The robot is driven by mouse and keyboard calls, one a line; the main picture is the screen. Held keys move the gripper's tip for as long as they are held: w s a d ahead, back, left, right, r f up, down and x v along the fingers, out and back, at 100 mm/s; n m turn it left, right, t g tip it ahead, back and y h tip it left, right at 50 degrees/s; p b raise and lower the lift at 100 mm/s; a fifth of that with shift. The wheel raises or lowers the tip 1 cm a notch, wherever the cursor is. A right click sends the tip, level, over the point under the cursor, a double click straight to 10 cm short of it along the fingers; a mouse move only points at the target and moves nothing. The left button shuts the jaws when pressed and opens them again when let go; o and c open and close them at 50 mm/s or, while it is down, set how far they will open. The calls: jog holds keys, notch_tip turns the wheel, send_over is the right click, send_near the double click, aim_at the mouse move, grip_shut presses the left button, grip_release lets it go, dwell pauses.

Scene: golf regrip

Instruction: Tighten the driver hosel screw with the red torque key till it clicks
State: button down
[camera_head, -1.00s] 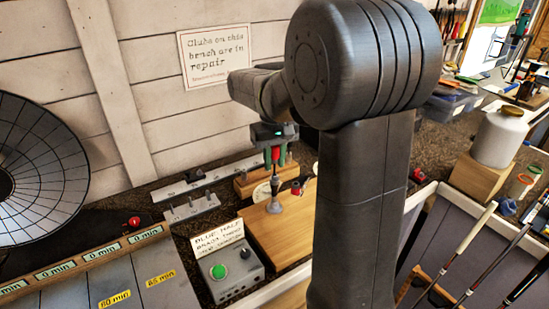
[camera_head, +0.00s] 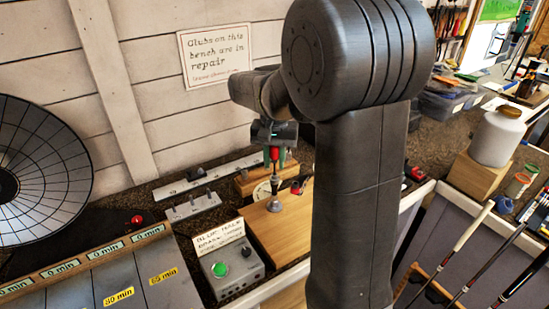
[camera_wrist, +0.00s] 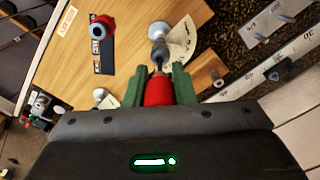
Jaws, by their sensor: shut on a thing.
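My gripper (camera_wrist: 158,88) is shut on the red torque key (camera_wrist: 158,92), its green fingers on either side of the red handle. The key also shows in the head view (camera_head: 274,154), held upright below my wrist. Its dark shaft points down at a grey fitting on the wooden board, which looks like the driver hosel (camera_head: 273,205); the fitting shows beyond the key in the wrist view (camera_wrist: 159,32). The key tip lines up with the fitting and seems to meet it, but I cannot tell whether it sits in the screw.
A red and dark part (camera_head: 299,186) lies on the wooden board (camera_head: 285,232), right of the key. A grey box (camera_head: 232,272) with a green button and a knob stands in front, beside a small sign (camera_head: 218,237). Metal rails (camera_head: 192,207) with pegs lie left.

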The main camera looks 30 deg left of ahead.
jog(key=m+p, duration=0.1)
jog(key=m, duration=0.4)
jog(key=c, duration=1.4)
grip_release()
jog(key=shift+o, duration=0.2)
jog(key=n+p, duration=0.1)
jog(key=n, duration=0.3)
jog(key=n+p, duration=0.1)
jog(key=n, duration=1.2)
